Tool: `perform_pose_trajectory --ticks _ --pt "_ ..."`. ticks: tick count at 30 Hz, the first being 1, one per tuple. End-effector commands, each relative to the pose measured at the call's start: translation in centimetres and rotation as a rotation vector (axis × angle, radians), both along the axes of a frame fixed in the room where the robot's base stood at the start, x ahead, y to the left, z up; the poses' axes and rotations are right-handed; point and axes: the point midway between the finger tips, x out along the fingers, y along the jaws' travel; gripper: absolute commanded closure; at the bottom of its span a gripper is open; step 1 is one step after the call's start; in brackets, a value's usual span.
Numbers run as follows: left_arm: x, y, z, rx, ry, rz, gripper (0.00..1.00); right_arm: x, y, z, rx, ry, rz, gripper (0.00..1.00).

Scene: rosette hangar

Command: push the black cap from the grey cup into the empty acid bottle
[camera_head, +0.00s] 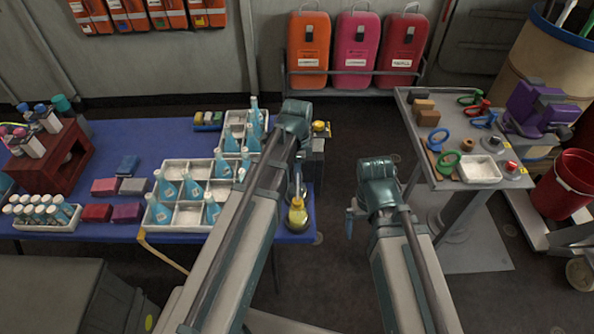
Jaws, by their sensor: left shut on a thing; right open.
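My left arm reaches over the table's right end. Its gripper (297,188) is just above a small yellow bottle-like thing (297,215) on a dark round base at the table's corner. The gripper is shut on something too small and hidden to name. My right gripper (351,216) is open, over the floor gap right of the table. Several pale-blue bottles (167,186) stand in white divided crates (187,215); which one is empty I cannot tell. I cannot make out the grey cup or the black cap; my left arm hides part of the table.
The blue-topped table (60,245) also holds a red rack (62,160), a tray of white-capped tubes (42,212) and coloured boxes (128,210). A grey cart (455,180) with tools and a white tray (480,168) stands right. Dark floor lies between.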

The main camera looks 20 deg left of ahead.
Motion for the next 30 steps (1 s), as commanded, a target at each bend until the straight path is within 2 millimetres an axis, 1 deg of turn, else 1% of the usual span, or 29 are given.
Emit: perform_pose_trajectory --ticks 11,21,30 --pt "0.0 0.0 0.0 0.0 0.0 0.0 1.0 0.0 0.0 0.0 0.0 0.0 0.0 0.0" --pt "0.0 0.0 -0.9 0.0 0.0 0.0 1.0 0.0 0.0 -0.9 0.0 0.0 0.0 0.0" --pt "0.0 0.0 -0.9 0.0 0.0 0.0 1.0 0.0 0.0 -0.9 0.0 0.0 0.0 0.0"
